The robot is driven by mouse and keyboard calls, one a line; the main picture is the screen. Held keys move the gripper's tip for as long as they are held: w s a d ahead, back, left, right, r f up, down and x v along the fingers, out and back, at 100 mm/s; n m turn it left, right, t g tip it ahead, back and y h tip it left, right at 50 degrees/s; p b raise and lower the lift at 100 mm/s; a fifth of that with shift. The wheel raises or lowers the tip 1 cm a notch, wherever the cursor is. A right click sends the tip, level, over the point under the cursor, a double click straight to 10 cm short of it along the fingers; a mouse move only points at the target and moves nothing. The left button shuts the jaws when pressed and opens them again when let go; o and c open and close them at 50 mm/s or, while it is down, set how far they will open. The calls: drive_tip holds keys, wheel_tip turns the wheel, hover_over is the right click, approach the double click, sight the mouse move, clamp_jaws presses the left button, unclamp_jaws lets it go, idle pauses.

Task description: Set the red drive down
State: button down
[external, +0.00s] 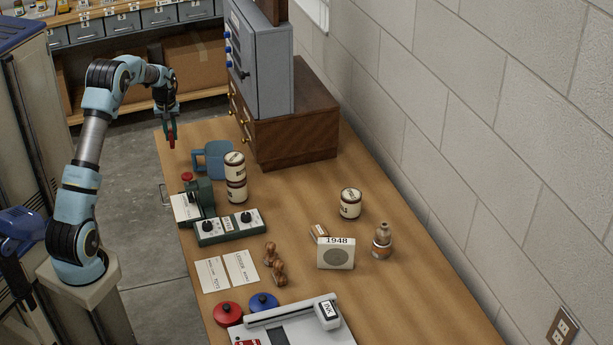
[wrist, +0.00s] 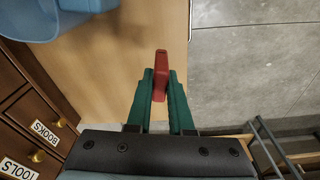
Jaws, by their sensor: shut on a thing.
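My gripper (external: 171,141) is shut on the red drive (wrist: 160,62) and holds it over the far left end of the wooden table (external: 425,285). In the wrist view the red drive sticks out beyond the green fingertips of my gripper (wrist: 161,84), with table top behind it and the table's edge just to its right. In the external view the drive is small and mostly hidden by the fingers. I cannot tell its exact height above the wood.
A blue mug (external: 213,160) and two stacked cans (external: 235,178) stand near the gripper. A wooden drawer chest (external: 300,135) bears a grey cabinet (external: 262,60) at the back. A green device with dials (external: 227,227) lies nearer the front. Bare wood shows around the mug.

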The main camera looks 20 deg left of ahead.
drive_tip(key=d+r+m+p, duration=0.1)
drive_tip(key=d+r+p, duration=0.1)
drive_tip(key=d+r, duration=0.6)
drive_tip(key=d+r+p, duration=0.2)
drive_tip(key=d+r, duration=0.2)
drive_tip(key=d, duration=0.9)
drive_tip(key=s+d+r+m+p, duration=0.2)
drive_tip(key=s+d+r, duration=0.1)
drive_tip(key=d+r, duration=0.65)
drive_tip(key=s+d+r+m+p, duration=0.35)
drive_tip(key=d+r, duration=0.35)
drive_tip(key=d, duration=0.6)
drive_tip(key=w+d+f+m+b, duration=0.2)
drive_tip(key=w+f, duration=0.3)
drive_tip(key=f, duration=0.4)
drive_tip(key=w+d+f+m+h+b, duration=0.1)
drive_tip(key=w+d+f, duration=0.2)
drive_tip(key=w+f, duration=0.35)
drive_tip(key=w+d+f+m+b, duration=0.2)
drive_tip(key=w+f, duration=0.1)
drive_tip(key=f, duration=1.2)
drive_tip(key=f+p, duration=0.1)
drive_tip(key=f, duration=0.3)
drive_tip(key=shift+w+d+f, duration=0.1)
drive_tip(key=shift+w+f, duration=0.1)
drive_tip(key=shift+f, duration=0.2)
drive_tip(key=shift+f, duration=0.15)
drive_tip(key=c, duration=0.8)
unclamp_jaws()
